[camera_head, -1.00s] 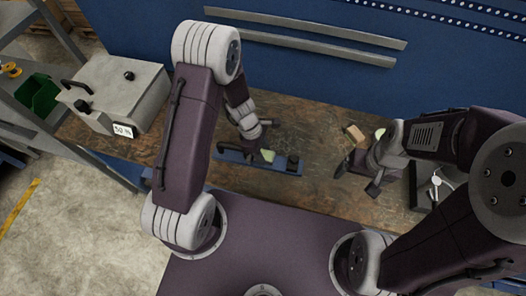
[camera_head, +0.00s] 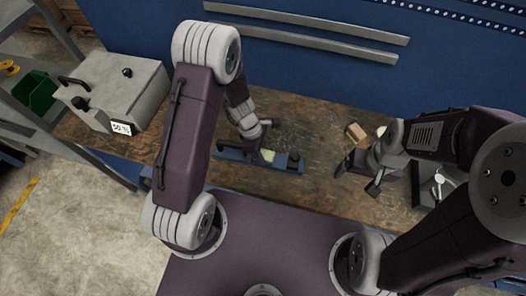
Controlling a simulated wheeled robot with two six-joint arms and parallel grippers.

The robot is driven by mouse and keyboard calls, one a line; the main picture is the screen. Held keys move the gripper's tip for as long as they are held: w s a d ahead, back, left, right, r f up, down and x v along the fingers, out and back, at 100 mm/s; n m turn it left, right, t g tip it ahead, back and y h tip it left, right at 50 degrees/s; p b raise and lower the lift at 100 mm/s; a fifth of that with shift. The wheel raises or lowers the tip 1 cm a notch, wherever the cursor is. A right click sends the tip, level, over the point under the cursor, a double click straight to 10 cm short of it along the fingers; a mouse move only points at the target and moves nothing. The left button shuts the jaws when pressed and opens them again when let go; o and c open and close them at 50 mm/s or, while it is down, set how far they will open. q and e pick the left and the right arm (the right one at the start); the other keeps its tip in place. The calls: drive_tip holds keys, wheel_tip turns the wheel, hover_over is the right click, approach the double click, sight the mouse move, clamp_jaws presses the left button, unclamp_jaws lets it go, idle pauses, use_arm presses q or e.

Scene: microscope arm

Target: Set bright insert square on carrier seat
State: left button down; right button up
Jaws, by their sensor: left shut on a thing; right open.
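The bright insert (camera_head: 267,155) is a small pale green piece at the blue carrier (camera_head: 230,155), a long dark blue bar lying on the workbench. The insert appears over the middle-right part of the bar; whether it touches the seat cannot be told. My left gripper (camera_head: 262,146) is just behind and above the insert and is shut on it; its fingertips are small and partly hidden by the wrist. My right gripper (camera_head: 358,178) is open and empty over the right part of the bench, apart from the carrier.
A brown block (camera_head: 356,132) and a pale green round thing (camera_head: 381,131) lie behind my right gripper. A grey box (camera_head: 115,90) with a display stands at the left. A grey tray (camera_head: 428,192) sits at the right. The wooden bench (camera_head: 310,125) is clear between.

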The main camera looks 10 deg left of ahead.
use_arm(q)
drive_tip(key=shift+f, duration=0.1)
drive_tip(key=c, duration=0.7)
unclamp_jaws()
drive_tip(key=shift+c, duration=0.2)
drive_tip(key=p+v, duration=0.2)
drive_tip(key=v, duration=0.7)
drive_tip(key=shift+s, duration=0.1)
